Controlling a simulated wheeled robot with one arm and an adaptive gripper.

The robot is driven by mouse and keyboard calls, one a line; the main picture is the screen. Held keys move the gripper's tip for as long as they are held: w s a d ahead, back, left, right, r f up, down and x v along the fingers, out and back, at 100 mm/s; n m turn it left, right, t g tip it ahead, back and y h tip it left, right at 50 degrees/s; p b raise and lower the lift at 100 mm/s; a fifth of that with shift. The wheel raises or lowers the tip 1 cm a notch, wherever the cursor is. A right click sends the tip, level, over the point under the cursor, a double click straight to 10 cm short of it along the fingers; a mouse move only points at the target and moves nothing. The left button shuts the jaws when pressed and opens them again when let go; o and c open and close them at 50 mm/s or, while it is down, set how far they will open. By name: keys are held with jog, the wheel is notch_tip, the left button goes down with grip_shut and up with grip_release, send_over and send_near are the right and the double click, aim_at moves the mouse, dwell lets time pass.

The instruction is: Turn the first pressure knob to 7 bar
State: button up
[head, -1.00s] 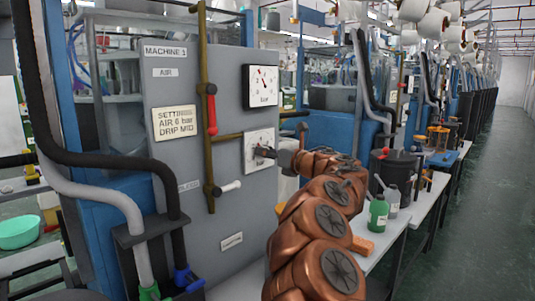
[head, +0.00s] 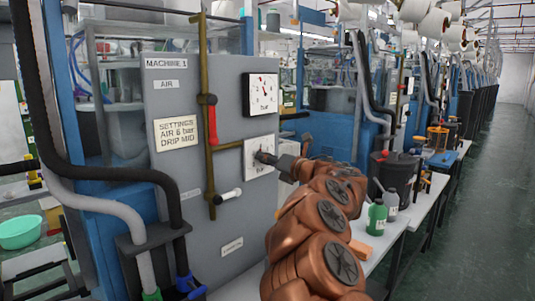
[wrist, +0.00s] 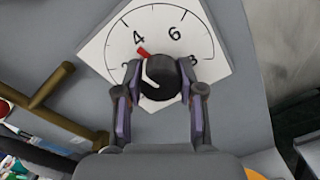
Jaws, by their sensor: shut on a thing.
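The black pressure knob (wrist: 162,80) sits at the centre of a white dial plate (wrist: 100,45) marked 4, 6 and 8 in the wrist view. A red pointer (wrist: 145,52) at the knob's edge points up-left, near the 4. My gripper (wrist: 160,90) has a finger on each side of the knob and is shut on it. In the head view my gripper (head: 272,159) covers part of the dial plate (head: 262,147) on the grey machine panel (head: 225,120). A square bar gauge (head: 261,93) with a red needle is above it; its reading is too small to tell.
Bottles (head: 377,216) stand on the bench at right. The aisle is clear.

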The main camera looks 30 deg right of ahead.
jog(key=m+p, duration=0.4)
jog(key=shift+r+m, duration=0.25)
jog(key=shift+m, duration=0.15)
jog(key=m+p, duration=0.5)
jog(key=p, duration=0.1)
jog(key=m+p, duration=0.7)
jog(key=shift+f+m+y+p, duration=0.1)
jog(key=shift+m+y+p, duration=0.2)
jog(key=shift+m+p, duration=1.05)
jog(key=o, duration=1.1)
jog(key=shift+o, duration=0.2)
